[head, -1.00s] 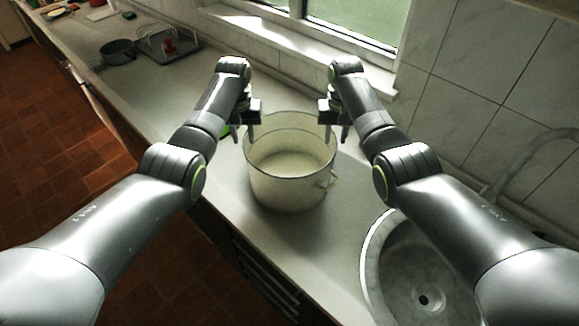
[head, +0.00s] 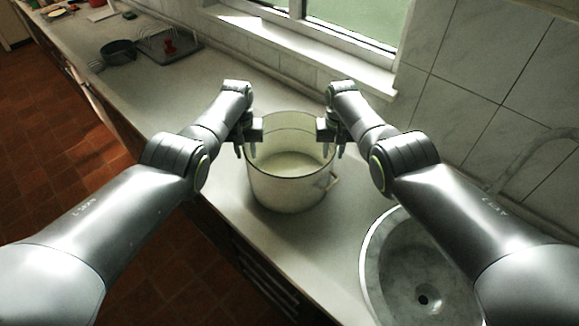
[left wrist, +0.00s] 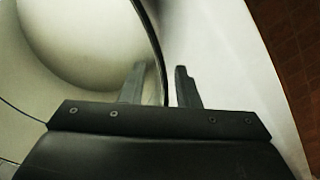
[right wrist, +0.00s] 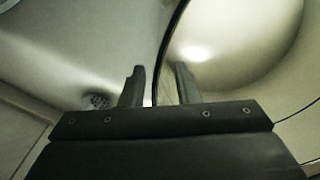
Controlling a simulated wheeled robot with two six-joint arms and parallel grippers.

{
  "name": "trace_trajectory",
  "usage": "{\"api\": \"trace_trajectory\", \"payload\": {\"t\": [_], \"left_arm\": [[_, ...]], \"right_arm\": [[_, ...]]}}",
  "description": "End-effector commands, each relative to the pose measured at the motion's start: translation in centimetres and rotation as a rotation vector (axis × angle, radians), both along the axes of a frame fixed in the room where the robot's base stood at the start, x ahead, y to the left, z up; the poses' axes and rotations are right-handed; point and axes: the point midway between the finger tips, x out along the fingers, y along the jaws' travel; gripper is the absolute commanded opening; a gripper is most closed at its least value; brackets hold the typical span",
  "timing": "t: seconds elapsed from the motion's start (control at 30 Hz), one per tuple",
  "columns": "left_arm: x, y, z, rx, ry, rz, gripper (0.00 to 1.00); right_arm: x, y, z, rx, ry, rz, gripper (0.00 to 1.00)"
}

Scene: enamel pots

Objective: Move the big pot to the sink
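The big pot (head: 288,190) is a cream enamel pot with a dark rim, upright on the counter left of the sink (head: 385,255). My left gripper (head: 246,152) is at the pot's left rim and my right gripper (head: 335,152) at its right rim. In the left wrist view, the open left fingers (left wrist: 160,85) stand on either side of the pot's wall (left wrist: 95,50), with gaps. In the right wrist view, the open right fingers (right wrist: 160,85) likewise straddle the wall (right wrist: 230,50). A handle shows on the pot's lower right side.
The round sink basin is beside the pot, with a tap (head: 515,165) behind it. A window sill (head: 310,45) and tiled wall run along the back. A dark small pan (head: 119,52) and a tray (head: 168,47) with a red item are far left. The counter between is clear.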

Motion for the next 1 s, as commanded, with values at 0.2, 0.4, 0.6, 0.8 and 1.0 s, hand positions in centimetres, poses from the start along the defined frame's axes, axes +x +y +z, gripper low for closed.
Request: {"api": "trace_trajectory", "payload": {"t": [0.2, 0.4, 0.6, 0.8, 1.0], "left_arm": [[-0.01, 0.00, 0.00, 0.000, 0.000, 0.000, 0.03], [-0.01, 0.00, 0.00, 0.001, 0.001, 0.000, 0.00], [-0.02, 0.01, 0.00, 0.002, 0.001, -0.001, 0.00], [-0.03, 0.01, 0.00, 0.003, 0.001, -0.001, 0.00], [-0.03, 0.02, 0.00, 0.004, 0.001, -0.001, 0.00]], "right_arm": [[0.00, 0.02, 0.01, 0.000, 0.000, 0.000, 0.03], [0.00, 0.01, 0.01, 0.000, 0.000, 0.000, 0.00], [-0.01, 0.01, 0.02, -0.002, 0.000, 0.001, 0.00], [-0.01, 0.00, 0.02, -0.003, 0.000, 0.001, 0.00], [-0.02, 0.00, 0.01, -0.003, 0.000, 0.001, 0.00]]}}
